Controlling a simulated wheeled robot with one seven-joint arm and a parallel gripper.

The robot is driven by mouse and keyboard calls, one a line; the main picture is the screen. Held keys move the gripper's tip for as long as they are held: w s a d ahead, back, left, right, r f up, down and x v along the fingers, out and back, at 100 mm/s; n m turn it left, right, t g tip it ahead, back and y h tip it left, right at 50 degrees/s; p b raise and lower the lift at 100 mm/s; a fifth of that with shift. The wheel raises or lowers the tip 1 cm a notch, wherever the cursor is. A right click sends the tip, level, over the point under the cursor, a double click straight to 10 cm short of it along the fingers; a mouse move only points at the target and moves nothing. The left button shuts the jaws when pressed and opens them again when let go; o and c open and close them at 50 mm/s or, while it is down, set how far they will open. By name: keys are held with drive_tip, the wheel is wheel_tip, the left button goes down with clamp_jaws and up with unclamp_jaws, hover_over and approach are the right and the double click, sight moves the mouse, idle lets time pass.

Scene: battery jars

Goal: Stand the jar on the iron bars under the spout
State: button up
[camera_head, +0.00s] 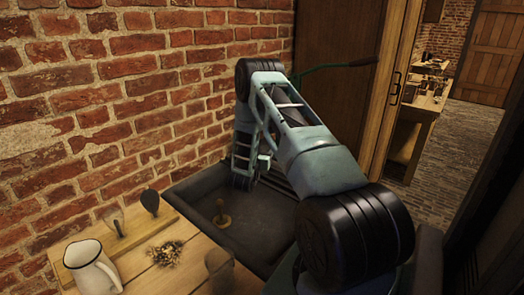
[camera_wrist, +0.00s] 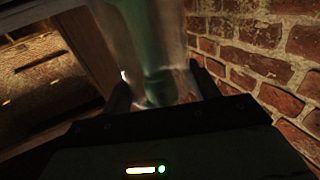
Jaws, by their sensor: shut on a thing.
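My gripper (camera_wrist: 163,92) is shut on a clear glass jar (camera_wrist: 180,35) in the wrist view. The jar rises between the two fingers, and a green shape shows through or behind its glass. Its base and full outline are out of sight. In the head view my arm hides the jar and the gripper. Dark parallel iron bars (camera_head: 279,184) show partly at the far end of the dark sink, beside my arm. A thin green pump handle (camera_head: 335,66) reaches right from behind my arm. The spout cannot be made out in the head view.
The dark sink (camera_head: 258,238) holds a wooden-handled plunger (camera_head: 222,214). On the wooden counter (camera_head: 140,262) stand a white jug (camera_head: 92,265), brushes, a dried bundle (camera_head: 166,252) and a brownish vessel (camera_head: 219,268). A brick wall (camera_head: 130,100) rises close on the left.

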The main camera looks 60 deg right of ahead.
drive_tip(key=shift+f, duration=0.1)
drive_tip(key=o, duration=1.4)
drive_tip(key=shift+c, duration=0.2)
drive_tip(key=b+v, duration=0.3)
drive_tip(key=v, duration=0.9)
drive_tip(key=shift+b, duration=0.3)
